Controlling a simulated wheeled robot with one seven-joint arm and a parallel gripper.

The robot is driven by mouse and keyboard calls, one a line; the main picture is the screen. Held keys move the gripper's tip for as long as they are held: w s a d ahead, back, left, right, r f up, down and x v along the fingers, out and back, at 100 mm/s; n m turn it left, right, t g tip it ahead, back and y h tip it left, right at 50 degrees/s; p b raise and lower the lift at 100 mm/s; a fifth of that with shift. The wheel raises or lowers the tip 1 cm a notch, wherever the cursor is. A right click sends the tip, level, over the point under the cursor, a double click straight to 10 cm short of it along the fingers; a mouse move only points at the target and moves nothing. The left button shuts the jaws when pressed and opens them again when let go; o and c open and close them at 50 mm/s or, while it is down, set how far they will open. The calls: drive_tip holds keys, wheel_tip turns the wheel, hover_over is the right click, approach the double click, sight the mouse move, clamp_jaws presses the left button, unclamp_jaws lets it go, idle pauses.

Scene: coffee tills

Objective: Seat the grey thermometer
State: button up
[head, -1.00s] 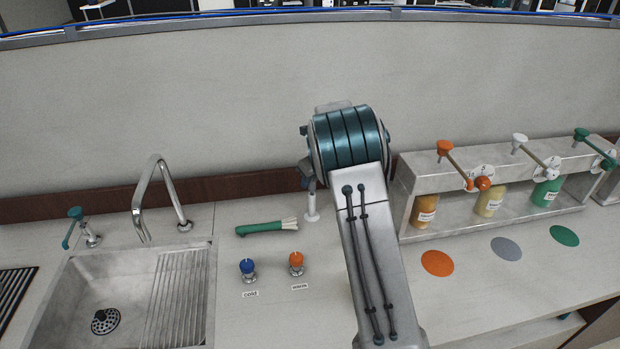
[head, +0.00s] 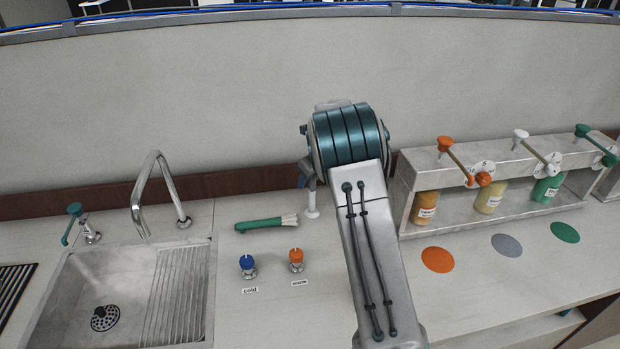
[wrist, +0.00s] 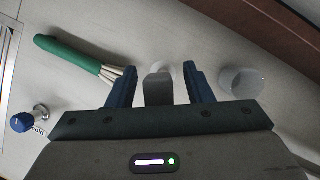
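In the wrist view a grey, flat-ended piece (wrist: 158,89) stands between my fingers, with a paler round end (wrist: 161,68) beyond it; it may be the grey thermometer, but I cannot tell for sure. My gripper (wrist: 160,84) has its two blue fingers apart, with a visible gap on each side of the grey piece. In the head view my arm hides most of the gripper and whatever is between the fingers. A small white post (head: 312,206) shows just left of my arm on the counter. A pale round disc (wrist: 241,82) lies right of the fingers in the wrist view.
The sink (head: 120,300) and tap (head: 146,190) are further left. A dispenser rack (head: 440,165) with bottles stands right, behind coloured discs (head: 438,260).

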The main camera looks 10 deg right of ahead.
drive_tip(key=b+v, duration=0.2)
drive_tip(key=v, duration=1.2)
drive_tip(key=s+a+r+n, duration=0.1)
drive_tip(key=s+r+n, duration=0.1)
drive_tip(key=s+n, duration=0.65)
drive_tip(key=s+a+r+n, duration=0.1)
drive_tip(key=s+r+n, duration=0.2)
drive_tip(key=s+n, duration=0.55)
drive_tip(key=s+f+n+h, duration=0.1)
drive_tip(key=s+f+n, duration=0.1)
drive_tip(key=s+n, duration=0.4)
drive_tip(key=s+f+n+h, duration=0.1)
drive_tip(key=s+n, duration=0.6)
drive_tip(key=s, duration=0.8)
drive_tip(key=shift+a+f, duration=0.2)
drive_tip(key=shift+f, duration=0.55)
